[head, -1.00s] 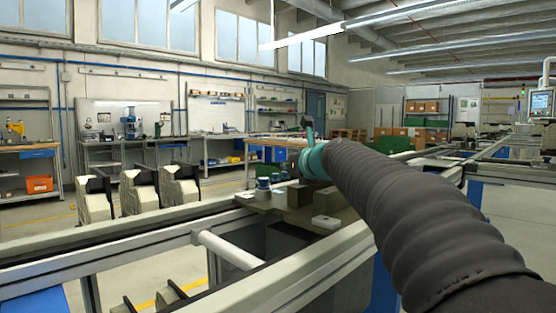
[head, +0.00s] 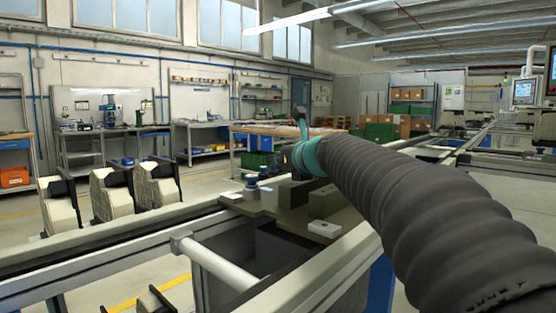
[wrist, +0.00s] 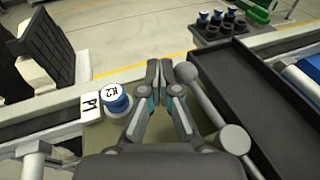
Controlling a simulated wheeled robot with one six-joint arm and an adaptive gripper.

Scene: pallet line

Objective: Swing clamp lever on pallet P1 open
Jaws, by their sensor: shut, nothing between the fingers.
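Pallet P1 (head: 262,208) sits on the line in the head view, a flat olive plate with dark blocks. Its white P1 tag (wrist: 90,106) shows in the wrist view beside a blue part marked K2 (wrist: 116,98). A grey lever (wrist: 208,104) with a ball knob runs just right of my gripper's fingers, towards a round grey post; I take it for the clamp lever. My gripper (wrist: 159,68) is shut and empty, its tips just left of the knob; I cannot tell whether they touch. In the head view my arm hides the lever.
A tray with several dark and blue parts (wrist: 222,25) stands beyond. Pale line rails (head: 110,245) run alongside the pallet. Several pale fixtures (head: 110,195) stand at left.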

